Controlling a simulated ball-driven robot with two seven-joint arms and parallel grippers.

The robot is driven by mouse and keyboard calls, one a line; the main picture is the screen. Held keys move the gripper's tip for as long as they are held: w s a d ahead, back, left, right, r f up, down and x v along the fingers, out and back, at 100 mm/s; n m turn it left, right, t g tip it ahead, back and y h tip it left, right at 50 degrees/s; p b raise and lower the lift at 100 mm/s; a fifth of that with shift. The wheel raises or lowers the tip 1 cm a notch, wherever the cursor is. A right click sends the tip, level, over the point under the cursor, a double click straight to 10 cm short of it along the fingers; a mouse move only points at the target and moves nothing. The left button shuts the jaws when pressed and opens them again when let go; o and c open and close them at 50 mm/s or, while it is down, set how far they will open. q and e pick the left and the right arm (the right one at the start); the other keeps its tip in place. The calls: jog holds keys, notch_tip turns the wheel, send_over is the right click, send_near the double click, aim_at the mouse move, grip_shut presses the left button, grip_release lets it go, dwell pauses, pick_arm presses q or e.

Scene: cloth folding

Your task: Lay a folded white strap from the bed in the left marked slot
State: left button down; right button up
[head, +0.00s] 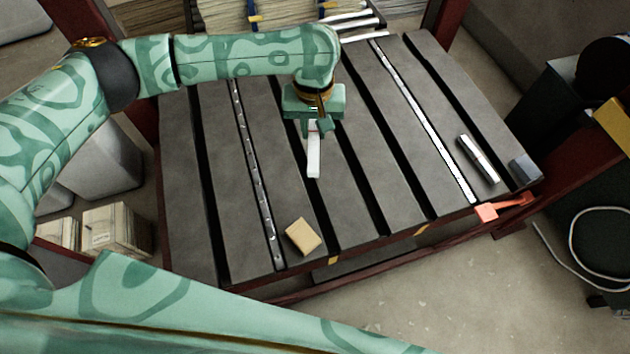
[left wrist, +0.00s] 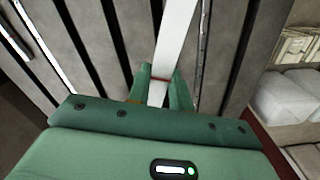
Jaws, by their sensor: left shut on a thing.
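My left gripper (head: 314,126) is above the middle of the grey slatted bed (head: 355,185), shut on a white strap (head: 314,160). The strap extends from the fingers toward the bed's front edge. In the left wrist view, the strap (left wrist: 178,40) runs out between the fingers (left wrist: 164,88). Whether it touches the bed is unclear, and its fold cannot be made out. Dark slots run between the slats. Small yellow marks (head: 334,260) (head: 421,230) sit on the front edge; the left one is near a slot's end. My right gripper is not in view.
A tan block (head: 303,236) lies near the front edge. A silver cylinder (head: 478,158) and a small grey block (head: 524,171) lie at the right. An orange clamp (head: 503,207) is on the right front edge. White strips (head: 352,18) lie behind the bed.

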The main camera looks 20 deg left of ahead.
pick_arm(q)
jog(key=s+f+n+b, duration=0.1)
jog(key=f+b, duration=0.2)
jog(key=f, duration=0.6)
jog(key=s+d+f+n+b, duration=0.1)
jog(key=f+b, duration=0.1)
jog(key=f, duration=0.8)
jog(key=d+f+n+b, duration=0.1)
jog(key=f+b, duration=0.2)
jog(key=f, duration=0.6)
jog(key=shift+s+d+f+n+b, duration=0.1)
jog(key=shift+s+f+n+b, duration=0.2)
jog(key=shift+s+f+n, duration=0.1)
jog(key=shift+f, duration=0.7)
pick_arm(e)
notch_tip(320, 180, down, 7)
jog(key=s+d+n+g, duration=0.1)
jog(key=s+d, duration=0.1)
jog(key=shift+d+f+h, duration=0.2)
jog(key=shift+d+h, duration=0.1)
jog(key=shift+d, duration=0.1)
pick_arm(q)
jog(key=shift+s+d+p, duration=0.1)
jog(key=shift+p, duration=0.5)
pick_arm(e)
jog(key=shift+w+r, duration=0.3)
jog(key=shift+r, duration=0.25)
pick_arm(q)
jog(key=shift+f, duration=0.1)
